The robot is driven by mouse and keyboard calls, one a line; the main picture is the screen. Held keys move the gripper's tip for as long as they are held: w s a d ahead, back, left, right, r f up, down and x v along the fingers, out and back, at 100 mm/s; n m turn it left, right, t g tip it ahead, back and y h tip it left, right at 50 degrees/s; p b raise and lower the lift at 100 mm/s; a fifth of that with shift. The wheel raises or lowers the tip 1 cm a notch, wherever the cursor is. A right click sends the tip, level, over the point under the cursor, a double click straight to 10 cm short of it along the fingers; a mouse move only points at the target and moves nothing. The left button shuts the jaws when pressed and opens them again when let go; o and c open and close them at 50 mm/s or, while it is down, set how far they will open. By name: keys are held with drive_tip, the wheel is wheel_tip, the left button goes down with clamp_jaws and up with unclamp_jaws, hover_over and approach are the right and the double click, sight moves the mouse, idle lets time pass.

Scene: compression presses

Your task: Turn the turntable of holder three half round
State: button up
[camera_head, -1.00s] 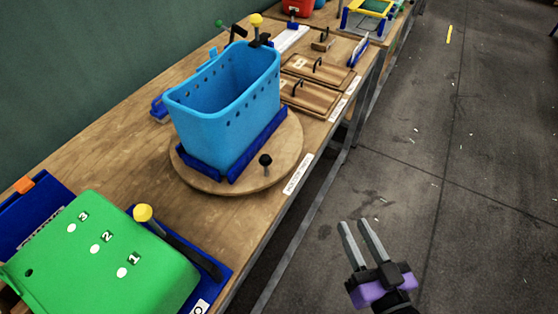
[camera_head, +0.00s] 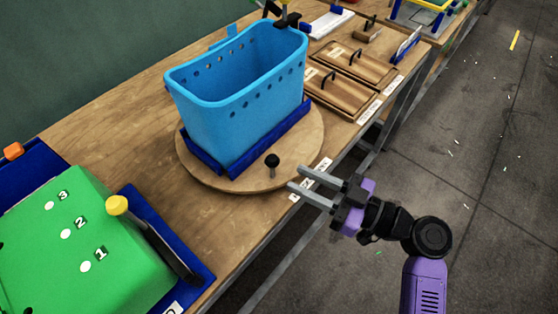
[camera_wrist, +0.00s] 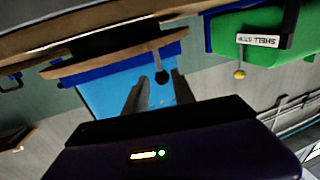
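The round wooden turntable (camera_head: 240,183) lies on the bench and bears a blue perforated basket (camera_head: 238,100) in dark blue corner rails. A black knob (camera_head: 272,161) stands up near the turntable's front edge; in the wrist view the knob (camera_wrist: 162,77) shows between or just past the finger tips. My gripper (camera_head: 297,180) is open and empty, just right of the knob and by the bench's front edge, its fingers pointing at the turntable. In the wrist view my gripper (camera_wrist: 160,88) has its two fingers apart. I cannot tell the exact gap to the knob.
A green shell (camera_head: 80,245) with numbered holes and a yellow-knobbed lever (camera_head: 118,205) stand at the left front. Wooden lidded boards (camera_head: 340,92) lie behind right of the turntable. The floor (camera_head: 470,160) right of the bench is clear.

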sight(272, 166)
drive_tip(key=shift+p+x, duration=0.95)
drive_tip(key=shift+x, duration=2.9)
drive_tip(key=shift+w, duration=0.1)
clamp_jaws()
